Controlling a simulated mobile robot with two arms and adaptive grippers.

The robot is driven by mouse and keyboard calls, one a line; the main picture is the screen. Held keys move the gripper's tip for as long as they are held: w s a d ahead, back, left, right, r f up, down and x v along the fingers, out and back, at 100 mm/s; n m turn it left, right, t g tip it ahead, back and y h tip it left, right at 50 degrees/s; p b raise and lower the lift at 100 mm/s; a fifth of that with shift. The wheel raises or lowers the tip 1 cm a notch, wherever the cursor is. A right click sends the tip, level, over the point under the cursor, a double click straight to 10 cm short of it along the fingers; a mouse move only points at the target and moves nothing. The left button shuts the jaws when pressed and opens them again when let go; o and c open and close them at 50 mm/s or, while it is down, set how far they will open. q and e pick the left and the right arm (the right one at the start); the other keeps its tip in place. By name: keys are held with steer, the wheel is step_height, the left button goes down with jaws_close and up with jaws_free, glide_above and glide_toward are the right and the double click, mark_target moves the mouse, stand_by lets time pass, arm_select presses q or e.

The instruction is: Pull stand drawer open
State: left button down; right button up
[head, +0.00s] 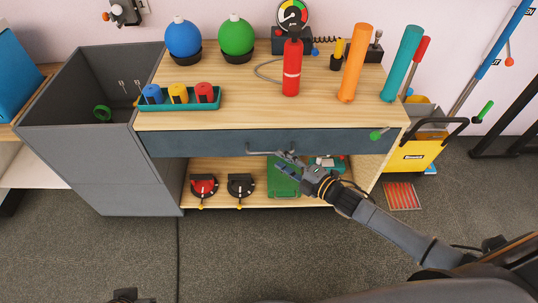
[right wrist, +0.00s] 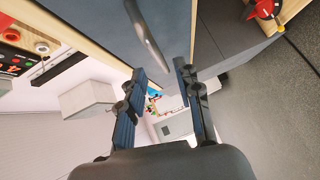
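The stand (head: 172,121) has a wooden top and a dark blue-grey drawer (head: 215,143) under it. The drawer front looks flush, so it appears closed. Its metal bar handle (head: 262,152) is near the middle of the front; it also shows large in the right wrist view (right wrist: 146,36). My right gripper (head: 284,161) is at the right part of the handle. In the right wrist view its two fingers (right wrist: 160,70) are apart, with the handle's end near the gap between the tips; I cannot tell whether they touch it.
The stand's top holds a teal tray (head: 180,104), a blue ball (head: 183,38), a green ball (head: 236,36) and a red extinguisher (head: 291,70). The lower shelf holds a green case (head: 283,178). A grey bin (head: 120,165) stands left, a yellow cart (head: 414,153) right. The front floor is clear.

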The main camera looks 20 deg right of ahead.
mark_target(270, 152)
steer(key=b+x, duration=0.1)
steer(key=x, duration=0.5)
steer(key=shift+d, duration=0.1)
jaws_close()
